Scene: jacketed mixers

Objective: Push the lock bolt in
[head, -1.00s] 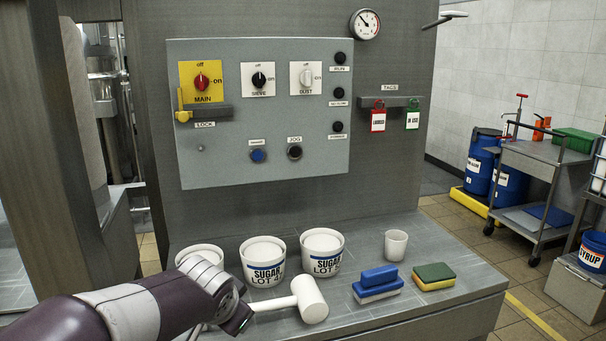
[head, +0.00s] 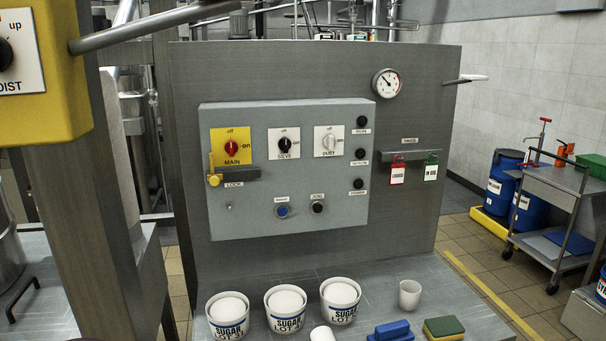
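The lock bolt (head: 214,179) is yellow, with a short upright handle and a round knob. It sits at the left end of a dark grey lock housing (head: 240,173) on the grey control panel (head: 335,214). The label LOCK is under the housing. Just above is the yellow MAIN switch plate with a red knob (head: 231,147), whose pointer looks upright toward "off". How deep the bolt sits in its housing is too small to tell. Neither of my grippers shows in this view.
A post with a yellow hoist box (head: 45,105) stands at the left. Space before the panel looks clear.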

